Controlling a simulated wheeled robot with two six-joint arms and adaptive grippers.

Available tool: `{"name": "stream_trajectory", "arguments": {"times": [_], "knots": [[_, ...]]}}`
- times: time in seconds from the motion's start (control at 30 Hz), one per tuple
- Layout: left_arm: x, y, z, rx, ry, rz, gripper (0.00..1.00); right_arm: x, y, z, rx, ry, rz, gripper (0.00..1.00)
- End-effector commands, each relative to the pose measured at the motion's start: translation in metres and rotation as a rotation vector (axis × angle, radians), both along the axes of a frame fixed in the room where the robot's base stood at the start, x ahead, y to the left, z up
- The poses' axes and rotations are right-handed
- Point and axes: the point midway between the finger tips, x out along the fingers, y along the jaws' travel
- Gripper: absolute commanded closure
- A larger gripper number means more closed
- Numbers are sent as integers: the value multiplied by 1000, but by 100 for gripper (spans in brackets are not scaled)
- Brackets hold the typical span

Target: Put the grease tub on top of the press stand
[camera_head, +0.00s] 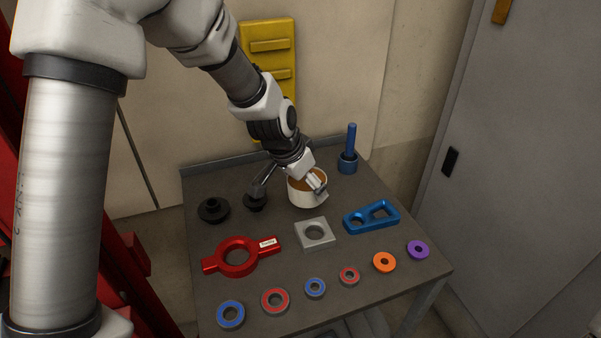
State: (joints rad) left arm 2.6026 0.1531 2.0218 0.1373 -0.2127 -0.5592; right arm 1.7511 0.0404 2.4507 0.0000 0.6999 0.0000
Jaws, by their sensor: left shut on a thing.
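The grease tub (305,200) is a round white tub with an orange-brown top, at the back middle of the grey table. My left gripper (289,188) reaches down over it from above and is shut on it. One finger crosses the tub's right side and the other shows to its left. I cannot tell whether the tub touches the table. A grey square block with a round hole (315,245) lies just in front of the tub. A blue post in a round blue base (348,163) stands at the back right. I cannot tell which is the press stand. My right gripper is not in view.
The table (190,185) also holds black round parts (213,210), a red ring with handles (238,271), a blue two-hole bracket (354,224) and a front row of several rings (275,312). A grey cabinet (510,150) stands at right.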

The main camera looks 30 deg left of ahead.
Motion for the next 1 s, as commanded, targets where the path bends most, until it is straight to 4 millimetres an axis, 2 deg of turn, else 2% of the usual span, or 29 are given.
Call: {"name": "stream_trajectory", "arguments": {"times": [0.03, 0.2, 0.33, 0.47, 0.63, 1.0], "knots": [[13, 8, 3, -3, -1, 2, 73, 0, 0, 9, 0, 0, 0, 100], [55, 36, -5, 0, -2, 4, 73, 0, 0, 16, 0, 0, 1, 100], [77, 49, -8, 0, -2, 3, 73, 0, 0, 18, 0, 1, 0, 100], [82, 53, -17, 1, 1, 1, 73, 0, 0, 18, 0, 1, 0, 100], [81, 53, -43, 0, 1, 2, 73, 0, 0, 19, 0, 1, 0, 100], [82, 52, -50, 1, -2, 1, 73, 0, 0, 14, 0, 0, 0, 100]]}}
